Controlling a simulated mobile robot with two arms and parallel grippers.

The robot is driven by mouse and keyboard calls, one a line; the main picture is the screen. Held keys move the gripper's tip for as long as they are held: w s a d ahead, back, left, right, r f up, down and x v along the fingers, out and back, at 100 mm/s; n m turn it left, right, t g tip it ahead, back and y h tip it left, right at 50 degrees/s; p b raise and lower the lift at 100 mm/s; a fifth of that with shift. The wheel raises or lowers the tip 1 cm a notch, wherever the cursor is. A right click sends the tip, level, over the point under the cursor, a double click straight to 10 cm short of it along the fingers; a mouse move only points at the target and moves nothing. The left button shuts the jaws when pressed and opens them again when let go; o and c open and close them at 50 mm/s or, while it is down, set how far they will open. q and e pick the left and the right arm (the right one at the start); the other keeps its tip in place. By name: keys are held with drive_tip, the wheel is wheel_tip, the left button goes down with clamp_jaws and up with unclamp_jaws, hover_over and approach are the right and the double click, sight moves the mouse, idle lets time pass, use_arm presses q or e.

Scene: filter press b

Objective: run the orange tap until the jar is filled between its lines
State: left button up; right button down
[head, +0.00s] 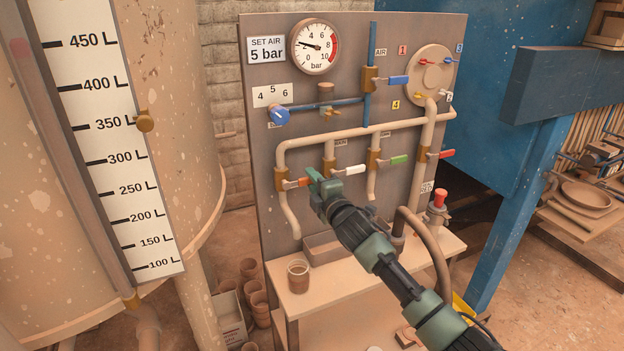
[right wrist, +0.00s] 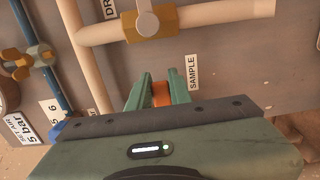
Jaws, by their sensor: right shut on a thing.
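The orange tap (head: 295,184) has a brass body on a beige down-pipe, and its handle points right, across the pipe. My right gripper (head: 314,179) is shut on the outer end of this handle. In the right wrist view, the orange handle (right wrist: 161,93) shows between both green fingers, beside the SAMPLE label (right wrist: 191,72). The jar (head: 298,276) stands upright on the bench, below the pipe's open end (head: 294,232). It looks brown inside, but its lines and exact level are too small to read. I see no clear stream. My left gripper is out of view.
White (head: 349,169), green (head: 393,160) and red (head: 440,154) handles sit to the right on the same panel (head: 330,115). A pressure gauge (head: 313,46) is above. A large tank (head: 180,120) stands at the left. The bench (head: 345,283) is mostly clear around the jar.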

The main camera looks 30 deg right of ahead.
drive_tip(key=shift+f, duration=0.15)
drive_tip(key=c, duration=1.3)
unclamp_jaws()
drive_tip(key=shift+s, duration=0.1)
drive_tip(key=s+b, duration=0.1)
drive_tip(key=s, duration=0.3)
drive_tip(key=s+b, duration=0.1)
drive_tip(key=s, duration=0.2)
drive_tip(key=shift+s+a, duration=0.2)
drive_tip(key=shift+s, duration=0.15)
